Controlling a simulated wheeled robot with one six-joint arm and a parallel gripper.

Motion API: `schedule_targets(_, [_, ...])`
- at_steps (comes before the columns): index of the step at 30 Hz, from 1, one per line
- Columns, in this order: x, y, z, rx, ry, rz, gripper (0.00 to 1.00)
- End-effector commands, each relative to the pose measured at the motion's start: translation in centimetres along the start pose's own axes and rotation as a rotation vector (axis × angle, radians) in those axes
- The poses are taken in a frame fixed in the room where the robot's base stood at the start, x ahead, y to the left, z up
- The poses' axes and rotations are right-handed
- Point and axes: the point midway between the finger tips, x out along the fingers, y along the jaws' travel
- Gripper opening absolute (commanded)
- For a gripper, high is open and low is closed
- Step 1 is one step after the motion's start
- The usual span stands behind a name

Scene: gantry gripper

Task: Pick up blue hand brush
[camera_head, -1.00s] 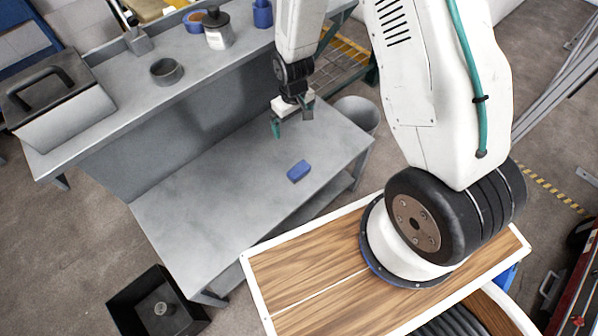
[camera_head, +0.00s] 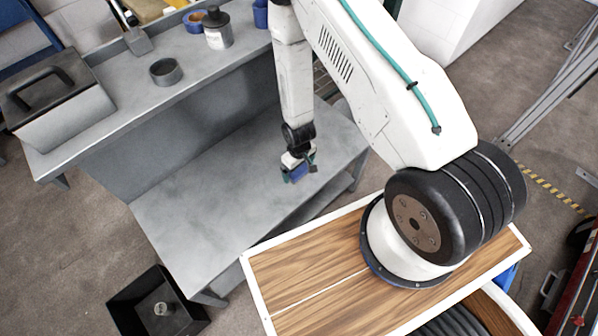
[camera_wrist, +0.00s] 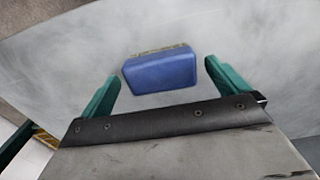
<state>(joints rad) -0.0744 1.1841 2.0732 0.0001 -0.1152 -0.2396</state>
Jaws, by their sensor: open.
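The blue hand brush (camera_wrist: 160,72) lies on the grey bench top, blue side up, with a strip of bristles showing along its far edge in the wrist view. In the head view the brush (camera_head: 297,173) is partly hidden by my gripper (camera_head: 299,172), which is over it. In the wrist view my gripper (camera_wrist: 163,87) is open. Its two green fingers stand on either side of the brush, the left one with a small gap and the right one close to its end. I cannot tell whether the right finger touches it.
The lower grey bench top (camera_head: 205,205) is otherwise clear. A raised shelf behind it holds a dark ring (camera_head: 166,71), a grey bottle (camera_head: 216,30) and a lidded box (camera_head: 62,100). A black bin (camera_head: 158,305) stands on the floor at lower left.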

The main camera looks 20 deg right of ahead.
Motion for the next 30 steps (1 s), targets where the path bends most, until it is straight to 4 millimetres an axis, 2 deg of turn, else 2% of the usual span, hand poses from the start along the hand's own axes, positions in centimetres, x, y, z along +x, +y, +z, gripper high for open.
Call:
schedule_targets(4, [1.51, -0.05, -0.01, -0.001, 0.0, 0.0, 1.0])
schedule_targets(11, [1.68, -0.04, -0.03, 0.0, 0.001, 0.0, 1.0])
schedule_targets(12, [1.68, -0.04, -0.03, 0.0, 0.001, 0.0, 0.97])
schedule_targets(17, [1.66, -0.04, -0.03, 0.0, 0.001, 0.0, 0.53])
schedule_targets(30, [1.0, -0.02, -0.09, 0.0, 0.002, 0.001, 0.53])
